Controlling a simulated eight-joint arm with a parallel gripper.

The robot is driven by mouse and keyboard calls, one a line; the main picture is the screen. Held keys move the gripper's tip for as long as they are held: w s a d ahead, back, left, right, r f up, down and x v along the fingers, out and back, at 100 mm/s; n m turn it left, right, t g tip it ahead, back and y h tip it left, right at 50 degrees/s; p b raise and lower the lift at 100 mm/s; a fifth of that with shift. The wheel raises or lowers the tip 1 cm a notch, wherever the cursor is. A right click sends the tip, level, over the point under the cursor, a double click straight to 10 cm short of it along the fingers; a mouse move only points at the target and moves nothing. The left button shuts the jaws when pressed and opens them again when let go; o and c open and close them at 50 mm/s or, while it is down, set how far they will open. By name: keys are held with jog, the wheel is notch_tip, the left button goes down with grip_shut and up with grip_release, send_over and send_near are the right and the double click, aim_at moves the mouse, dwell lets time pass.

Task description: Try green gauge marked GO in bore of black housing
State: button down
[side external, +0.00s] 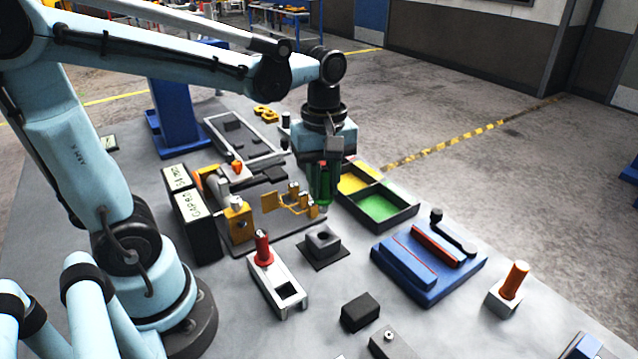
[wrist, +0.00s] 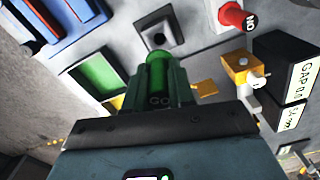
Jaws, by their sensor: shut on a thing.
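My gripper (side external: 322,195) is shut on the green gauge (side external: 324,180), which hangs upright above the table. In the wrist view the green gauge (wrist: 158,72) shows the letters GO between the fingers (wrist: 160,88). The black housing (side external: 322,243) sits on a dark plate on the table, with its round bore facing up. In the side view it lies below and close to the gauge, and the two are apart. In the wrist view the housing (wrist: 170,32) shows just beyond the gauge's tip, its bore uncovered.
A red gauge (side external: 263,248) stands in a white holder (side external: 283,290); its label reads NO in the wrist view. A yellow fixture (side external: 238,220) stands left of the housing. A divided tray (side external: 408,222) with yellow and green compartments lies behind. A blue fixture (side external: 445,285) stands right.

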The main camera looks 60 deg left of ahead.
aim_at(323, 211)
jog(key=shift+f, duration=0.15)
jog(key=shift+f, duration=2.25)
jog(key=shift+f, duration=2)
dwell(2.5)
jog(key=shift+r, duration=0.15)
jog(key=shift+r, duration=1)
jog(key=shift+r, duration=0.15)
